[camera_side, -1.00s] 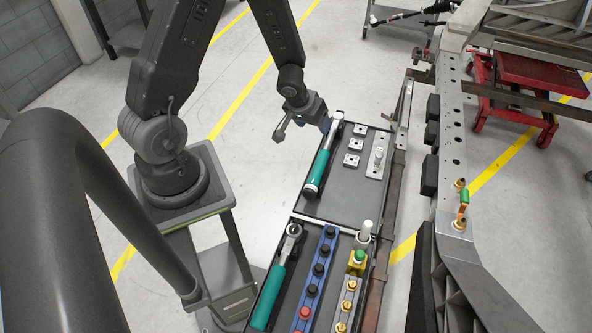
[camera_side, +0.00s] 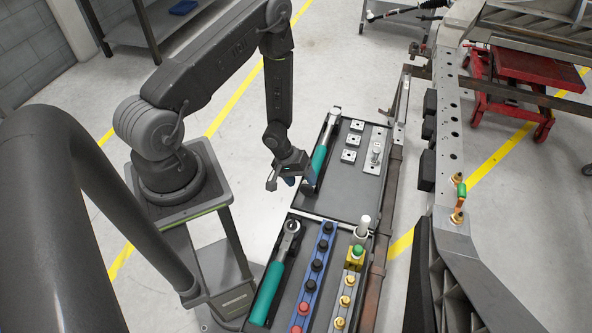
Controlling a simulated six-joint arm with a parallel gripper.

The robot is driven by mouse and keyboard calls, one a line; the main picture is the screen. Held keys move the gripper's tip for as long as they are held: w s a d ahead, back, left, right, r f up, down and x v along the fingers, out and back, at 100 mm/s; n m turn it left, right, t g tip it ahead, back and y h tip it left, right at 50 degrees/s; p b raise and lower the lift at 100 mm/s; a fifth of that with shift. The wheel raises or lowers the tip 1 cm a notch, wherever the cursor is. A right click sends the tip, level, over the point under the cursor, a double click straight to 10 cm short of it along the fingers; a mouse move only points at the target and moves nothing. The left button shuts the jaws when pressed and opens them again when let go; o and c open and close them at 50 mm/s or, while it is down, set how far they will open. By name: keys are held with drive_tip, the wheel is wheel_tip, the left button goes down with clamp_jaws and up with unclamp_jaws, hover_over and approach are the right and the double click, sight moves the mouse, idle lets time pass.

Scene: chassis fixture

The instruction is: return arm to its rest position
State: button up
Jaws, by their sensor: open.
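My gripper (camera_side: 281,183) hangs at the left edge of the upper tray (camera_side: 340,199), pointing down. It is open, and I see nothing held in it. A tool with a teal handle (camera_side: 319,160) lies along the left side of that tray, close to the gripper's right. I cannot tell from this view whether the gripper touches the tray edge. My arm is bent at the elbow, with the forearm hanging almost straight down.
A lower tray holds a teal-handled ratchet (camera_side: 268,293), a blue strip of black and red knobs (camera_side: 318,268) and brass fittings (camera_side: 346,300). A metal chassis rail (camera_side: 451,140) stands at right, with a red cart (camera_side: 509,80) behind.

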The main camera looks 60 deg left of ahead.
sight(306, 184)
drive_tip(key=shift+x, duration=2.4)
drive_tip(key=shift+c, duration=0.5)
drive_tip(key=c, duration=0.5)
drive_tip(key=shift+d+g+y, duration=0.1)
drive_tip(key=shift+g+y, duration=0.6)
drive_tip(key=shift+c, duration=0.2)
drive_tip(key=shift+g+y, duration=0.3)
drive_tip(key=o, duration=0.6)
drive_tip(key=shift+o, duration=0.2)
drive_tip(key=shift+r, duration=0.15)
